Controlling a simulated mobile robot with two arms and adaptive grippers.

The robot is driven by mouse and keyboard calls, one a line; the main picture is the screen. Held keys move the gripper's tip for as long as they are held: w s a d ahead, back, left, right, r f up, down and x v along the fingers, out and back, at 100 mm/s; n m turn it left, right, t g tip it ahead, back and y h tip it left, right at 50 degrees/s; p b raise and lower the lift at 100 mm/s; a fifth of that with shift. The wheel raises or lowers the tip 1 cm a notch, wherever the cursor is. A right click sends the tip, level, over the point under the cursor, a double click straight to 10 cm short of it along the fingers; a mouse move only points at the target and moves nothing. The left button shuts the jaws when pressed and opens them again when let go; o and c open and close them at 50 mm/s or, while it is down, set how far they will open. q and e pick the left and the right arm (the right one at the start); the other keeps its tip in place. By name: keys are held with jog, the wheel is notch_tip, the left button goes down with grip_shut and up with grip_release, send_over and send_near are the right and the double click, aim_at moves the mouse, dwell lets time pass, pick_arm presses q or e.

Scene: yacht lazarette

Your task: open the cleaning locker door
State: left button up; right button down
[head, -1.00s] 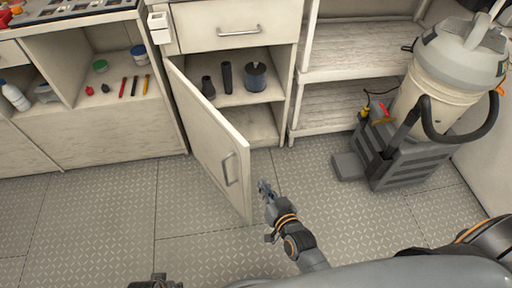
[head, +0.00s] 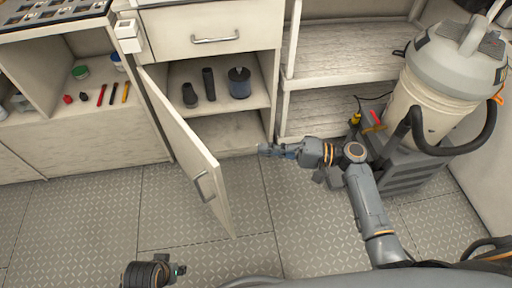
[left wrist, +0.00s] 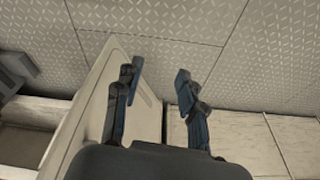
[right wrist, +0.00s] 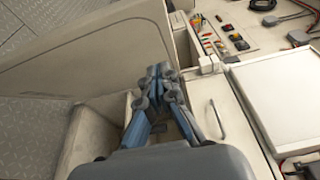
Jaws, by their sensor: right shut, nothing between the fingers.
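The cleaning locker door (head: 187,142) stands ajar, hinged at its left, its free edge swung out over the floor. Its metal handle (head: 203,186) is on the outer face. My right gripper (head: 265,150) is shut and empty, in front of the locker opening and right of the door's free edge, apart from it. In the right wrist view its fingers (right wrist: 158,75) are together, with the door panel (right wrist: 100,50) at upper left. My left gripper (head: 181,270) is low in the head view, in front of the door. Its fingers (left wrist: 160,75) are apart in the left wrist view, the door (left wrist: 92,105) beyond them.
A drawer (head: 205,30) is above. Open shelves (head: 345,65) and a large vacuum (head: 440,85) stand to the right, close to my right arm. The floor (head: 90,220) at left is clear.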

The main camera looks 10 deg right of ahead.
pick_arm(q)
jog(key=shift+s+f, duration=0.15)
jog(key=shift+f, duration=0.4)
jog(key=shift+s+f, duration=0.15)
jog(key=shift+f, duration=0.4)
pick_arm(e)
jog(key=a, duration=1.1)
jog(key=shift+w+a, duration=0.35)
